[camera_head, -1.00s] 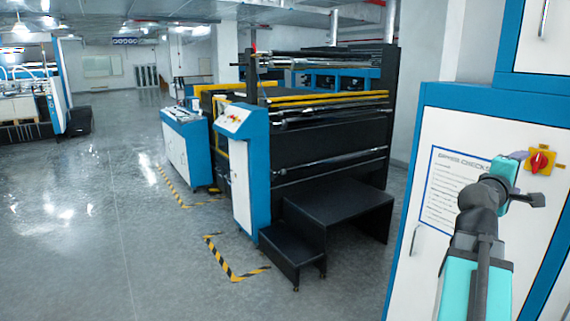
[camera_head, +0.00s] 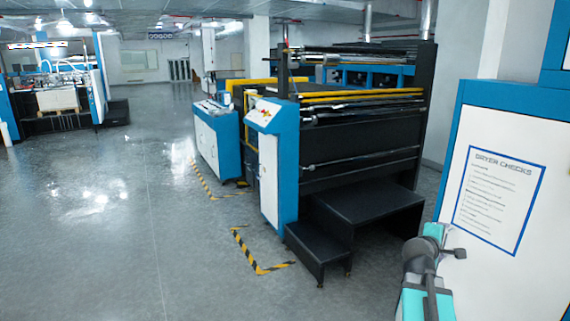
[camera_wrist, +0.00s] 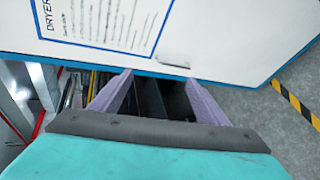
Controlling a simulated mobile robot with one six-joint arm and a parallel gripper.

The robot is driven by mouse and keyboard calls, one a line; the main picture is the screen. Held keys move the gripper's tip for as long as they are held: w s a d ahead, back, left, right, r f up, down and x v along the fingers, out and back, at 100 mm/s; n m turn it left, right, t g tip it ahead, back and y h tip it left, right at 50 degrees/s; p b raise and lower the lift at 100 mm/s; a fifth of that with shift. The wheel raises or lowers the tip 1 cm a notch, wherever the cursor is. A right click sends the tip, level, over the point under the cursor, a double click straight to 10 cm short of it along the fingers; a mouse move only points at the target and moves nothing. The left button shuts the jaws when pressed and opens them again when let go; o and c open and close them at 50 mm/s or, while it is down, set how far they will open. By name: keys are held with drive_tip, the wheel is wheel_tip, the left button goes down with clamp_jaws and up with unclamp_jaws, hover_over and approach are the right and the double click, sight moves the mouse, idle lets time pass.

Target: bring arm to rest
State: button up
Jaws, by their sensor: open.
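My gripper (camera_wrist: 160,95) is open in the wrist view, its two purple-grey fingers spread apart with nothing between them. In the head view my arm is at the lower right, in front of the dryer cabinet (camera_head: 486,265); the fingers are mostly hidden there. The cabinet is white with blue edges and carries a "DRYER CHECKS" sheet (camera_head: 498,198). The sheet also shows in the wrist view (camera_wrist: 105,18), tilted. I see a gap between my gripper and the panel's edge, but cannot tell how wide.
A laminating machine (camera_head: 355,150) with black steps (camera_head: 365,210) stands left of the cabinet. Yellow-black floor tape (camera_head: 258,262) marks its front. Another machine (camera_head: 58,98) stands far left. The grey floor (camera_head: 110,220) between is open.

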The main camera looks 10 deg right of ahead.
drive_tip(key=w+a+f+n+g+y, duration=0.1)
drive_tip(key=a+f+y, duration=0.1)
drive_tip(key=a+f, duration=0.6)
drive_tip(key=w+a+f+y, duration=0.1)
drive_tip(key=a+f, duration=0.4)
drive_tip(key=f, duration=0.8)
drive_tip(key=s+a+f+g+y, duration=0.25)
drive_tip(key=a+f, duration=0.35)
drive_tip(key=f, duration=0.3)
drive_tip(key=s+a+f+g+y, duration=0.1)
drive_tip(key=s+a+f, duration=0.4)
drive_tip(key=f, duration=0.4)
drive_tip(key=s+a+f+m+g+y, duration=0.2)
drive_tip(key=s+a+f+g, duration=0.2)
drive_tip(key=s+a+f, duration=1.05)
drive_tip(key=s+a+f+m+g+y, duration=0.1)
drive_tip(key=s+a+m+g, duration=0.1)
drive_tip(key=s, duration=0.5)
drive_tip(key=s+a+f+m+g+y, duration=0.2)
drive_tip(key=s+a+m+g, duration=0.1)
drive_tip(key=s, duration=0.5)
drive_tip(key=shift+a+f+m+b, duration=0.3)
drive_tip(key=shift+a+m, duration=0.25)
drive_tip(key=shift+m, duration=0.65)
